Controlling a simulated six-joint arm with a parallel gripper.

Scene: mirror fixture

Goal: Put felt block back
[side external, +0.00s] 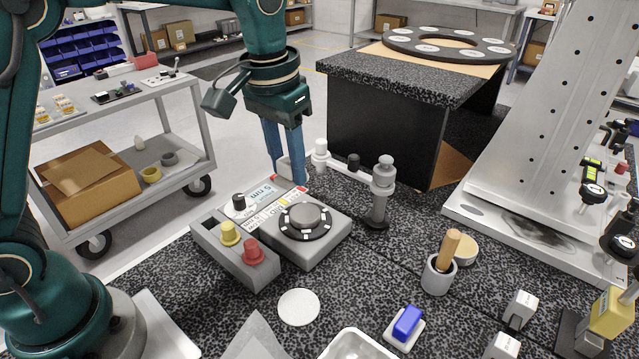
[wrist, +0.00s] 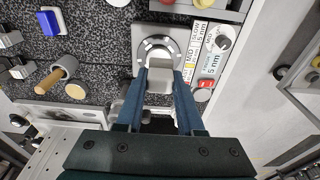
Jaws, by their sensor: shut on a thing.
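My gripper (side external: 288,172) has two long blue fingers, pointing down beyond the grey dial box. The gripper also shows in the wrist view (wrist: 160,82). It is shut on a pale grey-white block (wrist: 160,76), which appears to be the felt block. The fingers partly cover this block (side external: 284,167) in the side view. It is held above the surface, near the box's labelled panel. A round dial (side external: 305,217) with white marks sits on the box. A blue block (side external: 407,322) sits on a small white base at the front.
A cup with a wooden handle (side external: 438,273) and a white disc (side external: 298,306) stand on the speckled table.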

